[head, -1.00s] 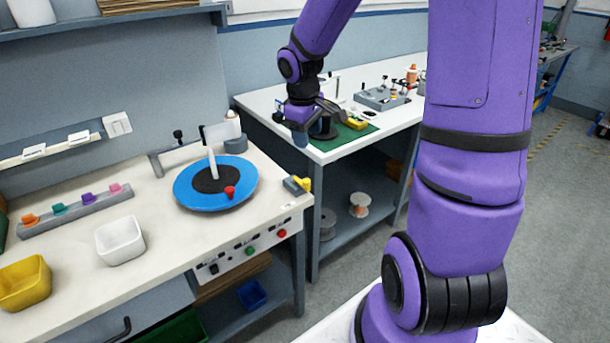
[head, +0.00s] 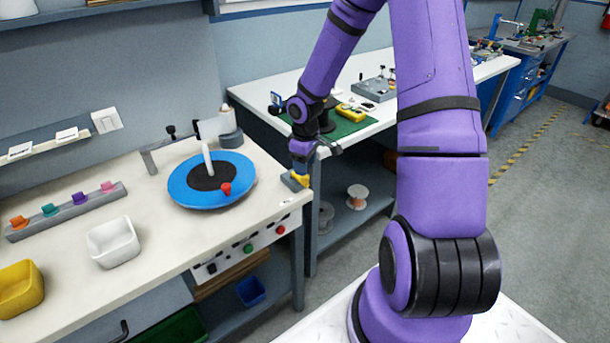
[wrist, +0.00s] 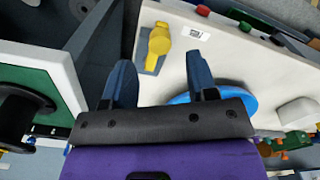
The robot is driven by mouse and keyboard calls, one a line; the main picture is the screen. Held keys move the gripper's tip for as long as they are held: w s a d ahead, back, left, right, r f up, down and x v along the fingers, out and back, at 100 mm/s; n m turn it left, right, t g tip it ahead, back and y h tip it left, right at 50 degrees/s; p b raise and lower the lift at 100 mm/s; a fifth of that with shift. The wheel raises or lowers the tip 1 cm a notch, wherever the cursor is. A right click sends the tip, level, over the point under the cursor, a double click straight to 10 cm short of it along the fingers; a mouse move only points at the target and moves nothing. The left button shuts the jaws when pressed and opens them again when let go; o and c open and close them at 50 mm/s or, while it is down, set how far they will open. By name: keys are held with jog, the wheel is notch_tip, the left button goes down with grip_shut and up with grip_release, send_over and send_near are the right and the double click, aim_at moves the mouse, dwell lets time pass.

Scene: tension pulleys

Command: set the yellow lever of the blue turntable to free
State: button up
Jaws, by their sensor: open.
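The blue turntable (head: 181,188) lies on the white bench with a black centre, a white rod and a red knob on it. Its yellow lever (head: 301,179) stands on a small grey block at the bench's right corner. In the wrist view the yellow lever (wrist: 159,40) shows ahead of the fingertips, in line with the gap between them. My gripper (head: 301,164) is open and just above the lever, partly covering it in the head view. In the wrist view my gripper (wrist: 160,70) is empty. The turntable's blue rim (wrist: 241,98) is mostly hidden behind the right finger and palm.
A second white table with a green mat (head: 345,125) and a black spool (wrist: 22,112) stands close beside the gripper. A white bin (head: 113,242) and a yellow bin (head: 20,288) sit on the bench's left. A gap separates the two tables.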

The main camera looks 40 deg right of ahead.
aim_at(299, 178)
jog(key=shift+f, duration=2.35)
grip_shut()
